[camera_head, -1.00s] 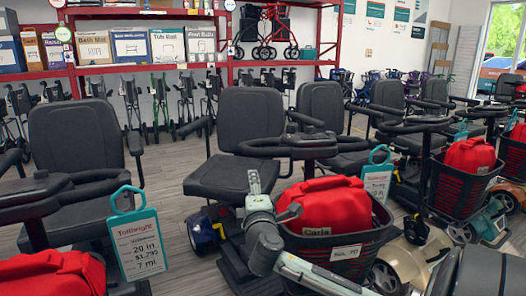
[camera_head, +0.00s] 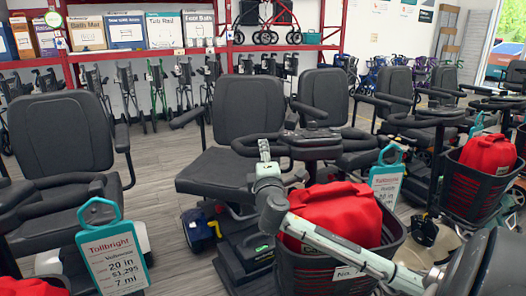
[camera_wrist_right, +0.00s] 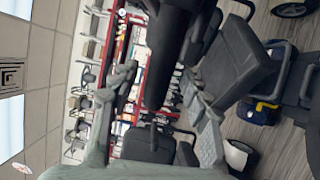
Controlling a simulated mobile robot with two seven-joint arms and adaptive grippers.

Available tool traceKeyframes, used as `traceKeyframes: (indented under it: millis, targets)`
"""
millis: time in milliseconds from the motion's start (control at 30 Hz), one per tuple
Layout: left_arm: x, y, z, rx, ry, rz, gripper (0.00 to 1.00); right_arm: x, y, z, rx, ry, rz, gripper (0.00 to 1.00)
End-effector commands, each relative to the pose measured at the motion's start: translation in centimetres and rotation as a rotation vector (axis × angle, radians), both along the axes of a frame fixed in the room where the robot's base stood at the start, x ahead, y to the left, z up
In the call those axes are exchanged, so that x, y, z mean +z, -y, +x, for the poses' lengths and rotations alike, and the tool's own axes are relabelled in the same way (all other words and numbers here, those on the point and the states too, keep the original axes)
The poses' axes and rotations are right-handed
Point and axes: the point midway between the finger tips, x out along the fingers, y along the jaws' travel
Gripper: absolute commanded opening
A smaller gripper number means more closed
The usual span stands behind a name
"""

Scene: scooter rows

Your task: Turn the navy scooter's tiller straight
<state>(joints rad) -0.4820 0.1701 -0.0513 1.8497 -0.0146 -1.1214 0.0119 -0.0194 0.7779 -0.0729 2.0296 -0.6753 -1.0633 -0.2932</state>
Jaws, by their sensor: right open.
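The navy scooter (camera_head: 204,226) stands mid-view with a grey seat and a dark tiller (camera_head: 313,138) above a front basket. The tiller's loop handlebar reaches left toward the seat. My right gripper (camera_head: 264,152) is at the handlebar's left part, overlapping it in the head view. In the right wrist view the right gripper (camera_wrist_right: 163,108) has its fingers spread, with a thick dark bar (camera_wrist_right: 166,55) showing between them. I cannot tell whether either finger touches it. The navy scooter's blue body (camera_wrist_right: 258,110) also shows there. My left gripper is not in view.
A scooter with a teal price tag (camera_head: 113,258) stands at left; another teal tag (camera_head: 387,178) hangs right of the tiller. More scooters crowd the right. Red shelving lines the back. Some floor (camera_head: 160,170) is clear.

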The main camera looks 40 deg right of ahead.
Motion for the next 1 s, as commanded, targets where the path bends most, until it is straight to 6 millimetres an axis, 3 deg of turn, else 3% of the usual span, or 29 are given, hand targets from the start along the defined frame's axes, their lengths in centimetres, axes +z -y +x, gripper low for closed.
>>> traceKeyframes:
  millis: [200, 500, 900, 1000]
  targets:
    - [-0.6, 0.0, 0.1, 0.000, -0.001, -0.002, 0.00, 0.2, 1.4, 1.8, 0.000, 0.001, -0.001, 0.47]
    - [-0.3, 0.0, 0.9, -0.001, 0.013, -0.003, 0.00, 0.1, 1.6, 2.0, 0.001, 0.000, 0.000, 0.47]
    - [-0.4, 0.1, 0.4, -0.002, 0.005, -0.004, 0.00, 0.1, 1.6, 2.0, 0.001, 0.000, 0.000, 0.00]
    - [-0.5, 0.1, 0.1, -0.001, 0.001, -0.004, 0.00, 0.1, 1.6, 2.0, 0.001, 0.000, 0.000, 0.00]
